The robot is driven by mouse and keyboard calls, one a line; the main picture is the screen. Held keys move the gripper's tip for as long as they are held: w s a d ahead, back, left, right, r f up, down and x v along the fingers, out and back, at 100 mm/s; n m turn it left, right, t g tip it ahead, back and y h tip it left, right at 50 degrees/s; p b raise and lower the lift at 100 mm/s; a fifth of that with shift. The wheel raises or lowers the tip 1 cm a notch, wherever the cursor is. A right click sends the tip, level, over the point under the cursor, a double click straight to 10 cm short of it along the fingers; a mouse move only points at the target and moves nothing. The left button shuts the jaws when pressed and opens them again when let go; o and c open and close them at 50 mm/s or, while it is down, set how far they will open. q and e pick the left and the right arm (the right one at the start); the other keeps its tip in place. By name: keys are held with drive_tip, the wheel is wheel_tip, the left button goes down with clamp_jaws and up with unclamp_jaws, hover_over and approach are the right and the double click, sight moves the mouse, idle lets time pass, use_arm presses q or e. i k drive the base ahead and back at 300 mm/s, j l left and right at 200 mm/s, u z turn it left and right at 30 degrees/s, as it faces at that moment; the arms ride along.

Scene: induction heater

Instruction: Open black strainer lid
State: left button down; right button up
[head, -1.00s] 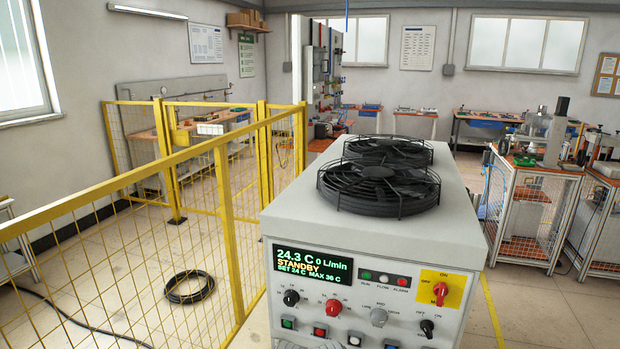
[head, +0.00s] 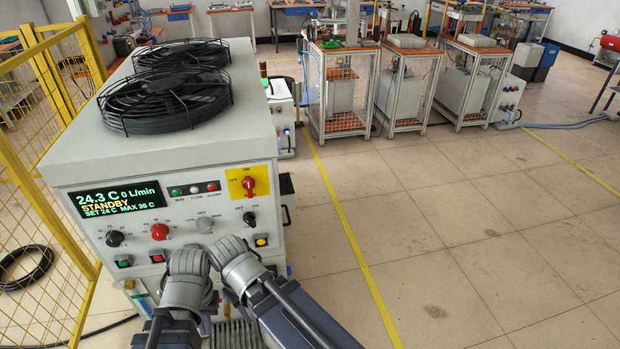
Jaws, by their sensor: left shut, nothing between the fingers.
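The black strainer lid cannot be made out in the head view. The lower front of the grey chiller cabinet (head: 160,170) is partly covered by my two arms. My left gripper (head: 206,318) is low in front of the cabinet, below its control panel, small and mostly covered by its own arm; it is shut and empty. My right arm comes in from the lower right beside it. Its gripper is hidden behind the wrist, so its jaws cannot be read.
Two black fan guards (head: 166,98) sit on the cabinet top. A yellow mesh fence (head: 45,200) stands close on the left. Framed benches (head: 340,95) stand behind to the right. The tiled floor right of the yellow line (head: 345,225) is clear.

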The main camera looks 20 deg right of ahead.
sight(285, 185)
drive_tip(key=l+z, duration=0.35)
drive_tip(key=l, duration=0.45)
drive_tip(key=i+l+u, duration=0.1)
drive_tip(key=l, duration=0.25)
drive_tip(key=i+l, duration=0.25)
drive_tip(key=i+l+u, duration=0.15)
drive_tip(key=l, duration=0.3)
drive_tip(key=i+l+u, duration=0.1)
drive_tip(key=l, duration=0.25)
drive_tip(key=i+l, duration=0.15)
drive_tip(key=l, duration=0.25)
drive_tip(key=i+l+u, duration=0.15)
drive_tip(key=l, duration=0.25)
drive_tip(key=i+l+u, duration=0.1)
drive_tip(key=l, duration=0.3)
